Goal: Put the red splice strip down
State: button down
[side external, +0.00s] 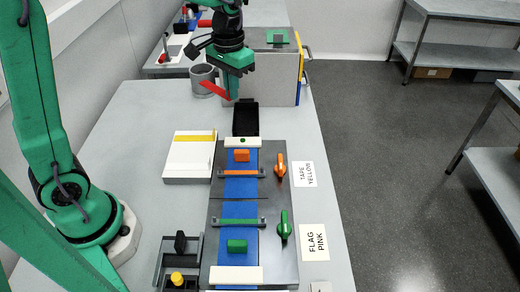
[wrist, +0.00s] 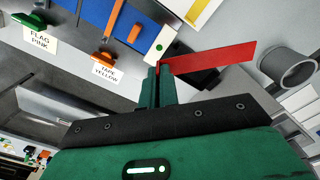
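The red splice strip (side external: 213,88) is a flat strip raised above the table, sticking out to the left of my gripper (side external: 234,92). In the wrist view, the red strip (wrist: 215,61) runs right from my gripper fingertips (wrist: 158,68). The fingers are closed together on one end of it. A black open tray (side external: 245,130) lies on the table just below and in front of my gripper. In the wrist view the strip partly covers the dark tray (wrist: 205,79).
A white box with a yellow band (side external: 190,165) is left of the splicing board (side external: 225,210), which carries blue film and orange and green parts. Cards (side external: 304,174) lie to its right. Table left of the tray is clear.

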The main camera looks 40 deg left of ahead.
jog(key=shift+w+a, duration=0.15)
jog(key=shift+a, duration=0.4)
jog(key=shift+d+f, duration=0.1)
jog(key=shift+d, duration=0.05)
jog(key=d+f+m, duration=0.6)
jog(key=d+m, duration=0.1)
jog(key=m, duration=0.2)
send_near(245, 129)
jog(key=s+d+f, duration=0.2)
jog(key=d, duration=0.1)
jog(key=shift+s+f, duration=0.15)
jog(key=shift+s, duration=0.1)
jog(key=shift+f, duration=2)
jog(key=shift+f, duration=0.25)
